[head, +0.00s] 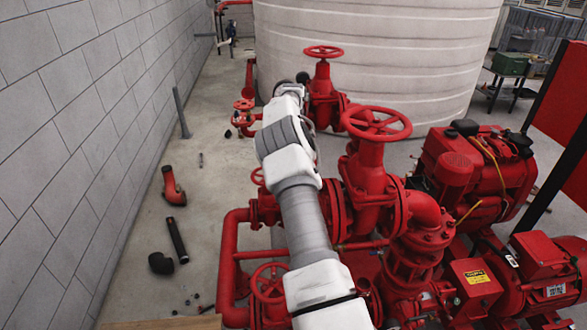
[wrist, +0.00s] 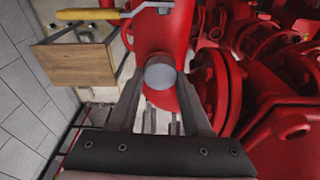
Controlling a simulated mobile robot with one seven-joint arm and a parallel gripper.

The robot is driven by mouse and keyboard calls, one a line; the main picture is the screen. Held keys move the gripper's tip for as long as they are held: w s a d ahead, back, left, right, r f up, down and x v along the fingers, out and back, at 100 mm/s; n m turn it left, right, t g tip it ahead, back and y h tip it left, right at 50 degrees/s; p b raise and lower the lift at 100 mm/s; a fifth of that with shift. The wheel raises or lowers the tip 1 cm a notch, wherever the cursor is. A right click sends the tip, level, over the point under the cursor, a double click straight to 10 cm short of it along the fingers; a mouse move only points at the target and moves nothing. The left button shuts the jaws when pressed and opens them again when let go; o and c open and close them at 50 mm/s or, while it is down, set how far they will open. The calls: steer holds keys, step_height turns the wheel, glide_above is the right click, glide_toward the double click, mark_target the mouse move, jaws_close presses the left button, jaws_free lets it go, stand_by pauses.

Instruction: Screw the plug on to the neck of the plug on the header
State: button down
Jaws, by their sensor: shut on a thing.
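In the wrist view, my gripper (wrist: 161,76) is closed on a round grey plug (wrist: 160,72), seen end-on between the fingertips. A red header pipe (wrist: 158,35) lies directly behind the plug. The neck is hidden behind the plug and fingers, so I cannot tell whether the plug touches it or is threaded on. In the head view, my arm reaches away over the red pipework, and its far end is beside a red valve (head: 322,85). The gripper and plug cannot be made out there.
Red flanges (wrist: 215,90) stand close to the right of my fingers. A wooden-topped table (wrist: 75,64) and a yellow-handled tool (wrist: 88,14) show at left. Loose pipe pieces, including a red elbow (head: 173,187) and a dark pipe (head: 177,240), lie on the floor beside the block wall (head: 80,110).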

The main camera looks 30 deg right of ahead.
steer(key=shift+c, duration=2.4)
jaws_free()
steer(key=n, duration=0.6)
steer(key=shift+h, duration=0.4)
steer(key=n+b, duration=0.1)
steer(key=n, duration=0.4)
steer(key=shift+f+n+h, duration=0.1)
steer(key=shift+n+h, duration=0.2)
steer(key=shift+h, duration=0.1)
steer(key=n+b, duration=0.1)
steer(key=n, duration=0.1)
steer(key=n+b, duration=0.1)
steer(key=n, duration=0.2)
steer(key=shift+t+h, duration=0.3)
steer(key=n+b, duration=0.1)
steer(key=n, duration=0.5)
steer(key=shift+t+b, duration=0.3)
steer(key=shift+t, duration=0.1)
